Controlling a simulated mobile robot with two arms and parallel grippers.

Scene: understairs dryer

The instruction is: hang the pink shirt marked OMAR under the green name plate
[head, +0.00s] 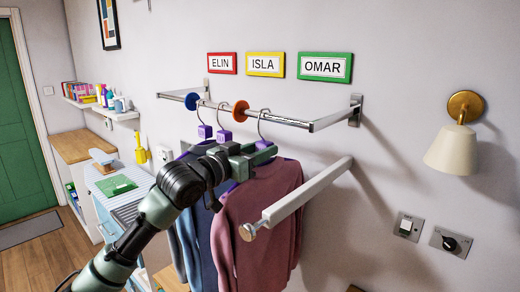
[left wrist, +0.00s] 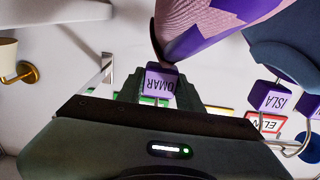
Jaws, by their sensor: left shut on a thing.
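The pink shirt (head: 262,215) hangs below my left gripper (head: 258,152), which is shut on the purple block of its hanger. In the left wrist view, this block (left wrist: 161,82) reads OMAR between the fingers, with the pink cloth (left wrist: 205,28) beyond. The hanger's hook (head: 263,120) shows at the front rail (head: 287,121), right of the orange disc (head: 240,111). I cannot tell whether the hook bears on the rail. The green OMAR plate (head: 325,67) is on the wall, up and right of the hook. My right gripper is not in view.
A white bar (head: 305,195) with a round end sticks out in front of the shirt. Left of the shirt hang bluish garments (head: 190,245); a blue disc (head: 192,101) sits on the rail. A wall lamp (head: 452,150) is at the right. The rail's right end looks free.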

